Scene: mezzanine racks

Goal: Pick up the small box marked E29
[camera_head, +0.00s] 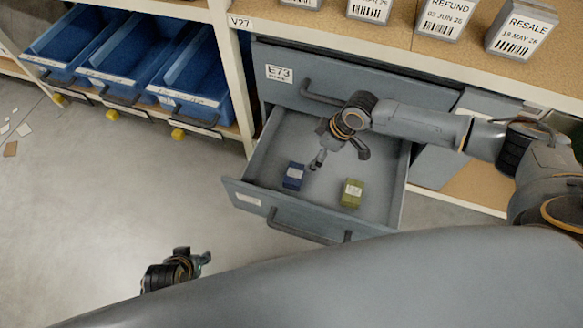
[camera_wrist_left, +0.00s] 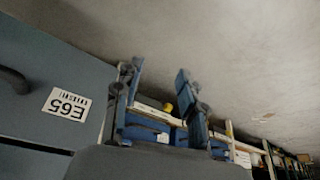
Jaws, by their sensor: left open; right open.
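Two small boxes lie apart in the pulled-out lower drawer (camera_head: 262,165) in the head view. One is a dark blue box (camera_head: 293,175) at the left. The other is an olive-green box (camera_head: 352,193) at the right. Each has a white label too small to read, so I cannot tell which is E29. My right gripper (camera_head: 340,156) is open and empty over the drawer, behind and above the boxes. My left gripper (camera_head: 198,260) is low over the floor at the left, and its open fingers also show empty in the left wrist view (camera_wrist_left: 160,95).
A closed drawer marked E73 (camera_head: 350,80) is above the open one. Blue bins (camera_head: 190,75) stand on the rack at left. White labelled boxes (camera_head: 522,28) stand on the shelf above. In the left wrist view, a grey front carries an E65 label (camera_wrist_left: 68,104). The floor at left is mostly clear.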

